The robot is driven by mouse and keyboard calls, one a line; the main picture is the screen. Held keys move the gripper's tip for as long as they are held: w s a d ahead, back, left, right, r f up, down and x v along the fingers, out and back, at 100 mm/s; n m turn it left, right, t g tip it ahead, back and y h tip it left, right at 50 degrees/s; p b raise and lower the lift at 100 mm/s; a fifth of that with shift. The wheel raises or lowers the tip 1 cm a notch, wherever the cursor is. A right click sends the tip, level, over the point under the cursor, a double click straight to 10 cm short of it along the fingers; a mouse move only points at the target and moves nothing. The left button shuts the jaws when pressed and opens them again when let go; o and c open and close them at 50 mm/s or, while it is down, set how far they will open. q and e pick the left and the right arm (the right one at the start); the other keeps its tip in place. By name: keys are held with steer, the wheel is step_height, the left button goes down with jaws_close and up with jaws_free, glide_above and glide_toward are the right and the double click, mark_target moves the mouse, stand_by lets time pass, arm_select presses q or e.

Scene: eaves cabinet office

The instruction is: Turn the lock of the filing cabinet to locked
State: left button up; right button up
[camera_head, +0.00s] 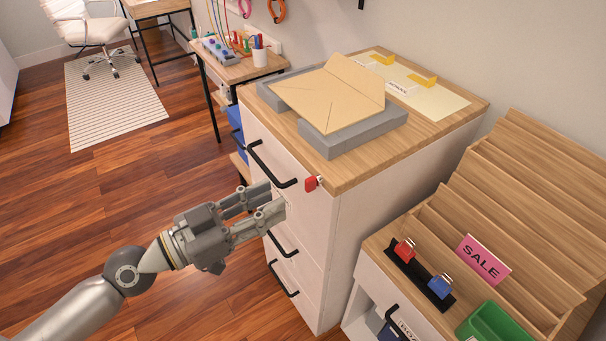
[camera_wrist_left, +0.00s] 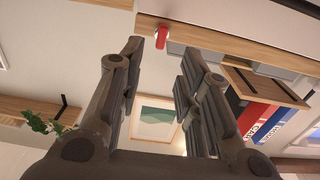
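The filing cabinet (camera_head: 330,225) is white with a wooden top and several black bar handles on its front. A red key (camera_head: 312,184) sits in the lock near the top right corner of the front. The red key also shows in the wrist view (camera_wrist_left: 161,38), beyond the fingertips and near the upper edge. My left gripper (camera_head: 277,199) is open and empty, in front of the cabinet, a little left of and below the key. It appears apart from the key. The lock face is too small to read. My right gripper is not in view.
A grey tray (camera_head: 355,138) with a brown envelope (camera_head: 335,92) lies on the cabinet top. A wooden stepped rack (camera_head: 530,190) stands to the right, with a black holder (camera_head: 420,275) carrying red and blue items. A side table (camera_head: 240,70) stands behind.

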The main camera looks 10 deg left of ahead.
mark_target(306, 184)
arm_select(q)
steer(key=p+x, duration=0.4)
steer(key=x, duration=0.2)
steer(key=shift+w+d+r, duration=0.1)
steer(key=shift+w+d, duration=0.15)
steer(key=shift+w, duration=0.1)
steer(key=shift+w+d+p, duration=0.35)
steer(key=shift+w+d, duration=0.1)
steer(key=shift+d, duration=0.05)
jaws_close()
